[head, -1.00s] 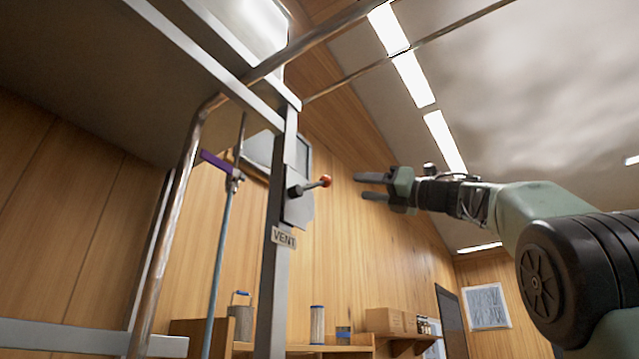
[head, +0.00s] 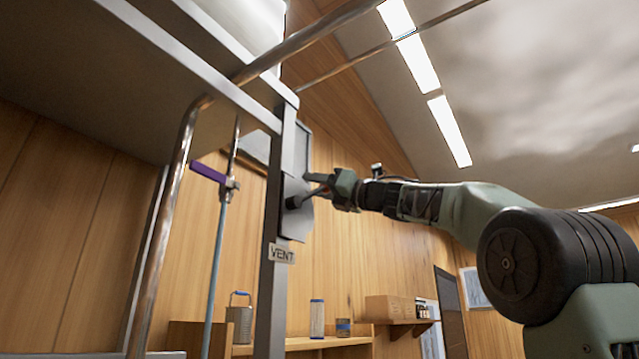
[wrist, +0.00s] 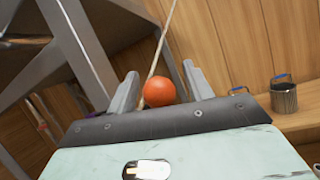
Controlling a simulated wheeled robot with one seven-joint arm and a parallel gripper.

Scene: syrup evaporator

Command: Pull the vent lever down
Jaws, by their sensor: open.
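The vent lever (head: 303,200) sticks out to the right from a grey plate on the metal post, above a label (head: 282,254) reading VENT. In the head view its end is hidden by my gripper (head: 317,184), which is at the lever. In the wrist view the lever's orange-red ball knob (wrist: 159,92) sits between the two fingers of my gripper (wrist: 160,88). The fingers are open, one on each side of the knob, with a small gap visible at least on the right. Whether either finger touches it is hard to tell.
The metal post (head: 272,215) and a bent steel pipe (head: 174,190) stand left of my gripper. A shelf (head: 300,346) with canisters is below.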

